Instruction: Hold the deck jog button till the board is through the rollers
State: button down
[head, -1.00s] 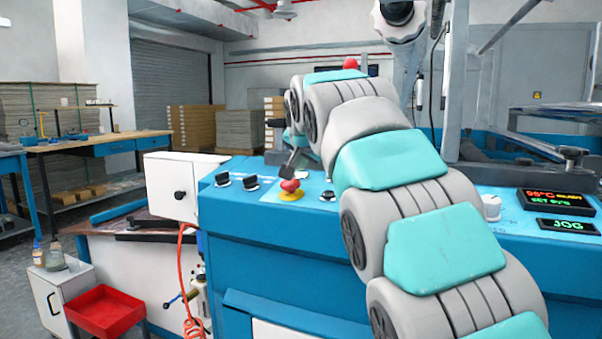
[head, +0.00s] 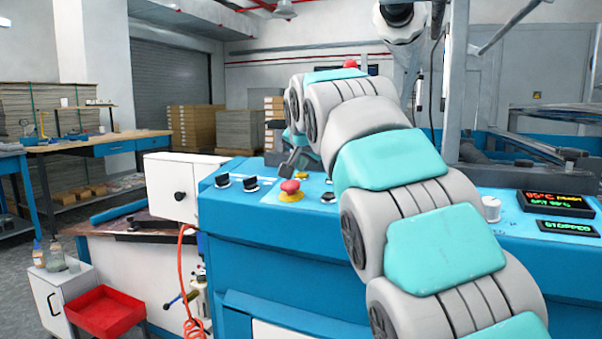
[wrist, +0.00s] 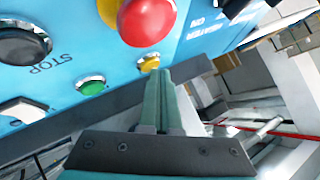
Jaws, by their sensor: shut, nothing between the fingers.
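My gripper (wrist: 159,74) is shut and empty, its fingertips close to a yellow button (wrist: 149,64) on the blue deck panel. I cannot tell whether they touch it. No jog label is readable beside the button. In the head view my gripper (head: 293,158) shows only in part, behind the red emergency knob and beside my arm. The small status display (head: 568,227) reads STOPPED in green. The board and the rollers cannot be made out; my arm hides part of the machine.
A red mushroom knob (head: 290,187) on a yellow base stands near my gripper; it also shows in the wrist view (wrist: 147,20). A green button (wrist: 91,87) and a black button (wrist: 22,45) marked STOP sit nearby. Black selector knobs (head: 250,183) are at the left.

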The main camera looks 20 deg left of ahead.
jog(key=shift+s+r+p, duration=0.1)
jog(key=shift+r+p, duration=0.2)
jog(key=shift+r, duration=0.3)
jog(key=r+p, duration=0.1)
jog(key=r, duration=0.1)
jog(key=s+r+p, duration=0.1)
jog(key=r, duration=0.2)
jog(key=shift+p, duration=0.4)
jog(key=shift+f, duration=0.1)
